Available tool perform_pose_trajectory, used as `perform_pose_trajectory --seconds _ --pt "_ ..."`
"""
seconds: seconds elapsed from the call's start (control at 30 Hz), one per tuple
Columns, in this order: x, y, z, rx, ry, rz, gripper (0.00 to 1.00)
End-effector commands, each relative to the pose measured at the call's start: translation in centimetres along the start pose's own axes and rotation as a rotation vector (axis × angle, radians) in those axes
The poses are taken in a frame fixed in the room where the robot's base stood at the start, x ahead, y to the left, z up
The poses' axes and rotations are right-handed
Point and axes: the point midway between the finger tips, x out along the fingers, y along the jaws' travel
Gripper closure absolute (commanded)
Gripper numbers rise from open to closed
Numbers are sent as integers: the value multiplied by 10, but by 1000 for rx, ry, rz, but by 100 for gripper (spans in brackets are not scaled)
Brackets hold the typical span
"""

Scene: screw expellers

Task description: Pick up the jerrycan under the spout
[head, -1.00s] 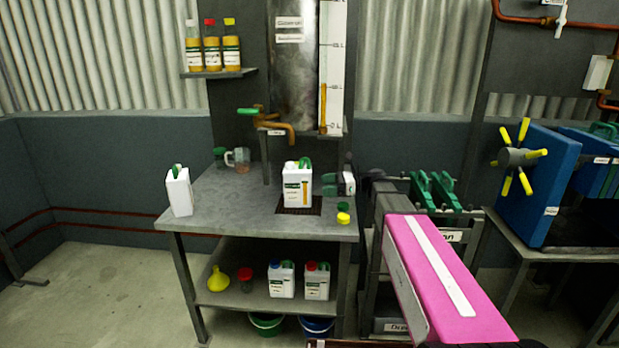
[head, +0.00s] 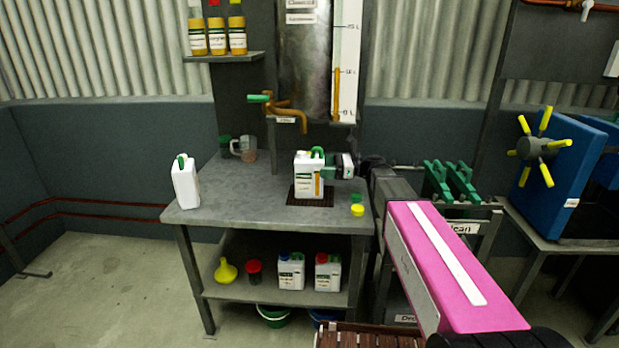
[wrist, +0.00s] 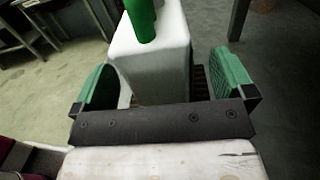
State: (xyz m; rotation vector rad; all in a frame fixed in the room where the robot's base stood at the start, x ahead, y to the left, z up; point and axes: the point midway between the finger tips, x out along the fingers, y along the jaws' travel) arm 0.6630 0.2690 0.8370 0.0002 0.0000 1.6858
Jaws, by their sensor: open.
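The jerrycan (head: 309,180) is white with a green handle and a label with an amber strip. It stands upright on the dark grate (head: 297,201) of the grey table, below the copper spout (head: 303,120). My gripper (head: 328,172) reaches it from the right in the head view. In the wrist view, the jerrycan (wrist: 160,62) stands between the two green fingers of my gripper (wrist: 165,85). The fingers are open, one on each side, with a gap visible on the right. Contact on the left cannot be told.
Another white jerrycan (head: 186,182) stands at the table's left. A yellow cap (head: 357,210) and a green cap (head: 356,198) lie right of the grate. A jug (head: 244,148) is at the back. The lower shelf (head: 240,289) holds a funnel and containers. The table's front left is clear.

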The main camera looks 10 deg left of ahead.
Motion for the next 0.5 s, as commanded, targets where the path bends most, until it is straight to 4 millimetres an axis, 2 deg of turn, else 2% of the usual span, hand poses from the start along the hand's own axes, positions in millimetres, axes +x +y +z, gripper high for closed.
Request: perform_pose_trajectory --seconds 0.23,0.5 --pt "35 5 -1 0 0 3 0" --pt "41 4 -1 0 0 0 0"
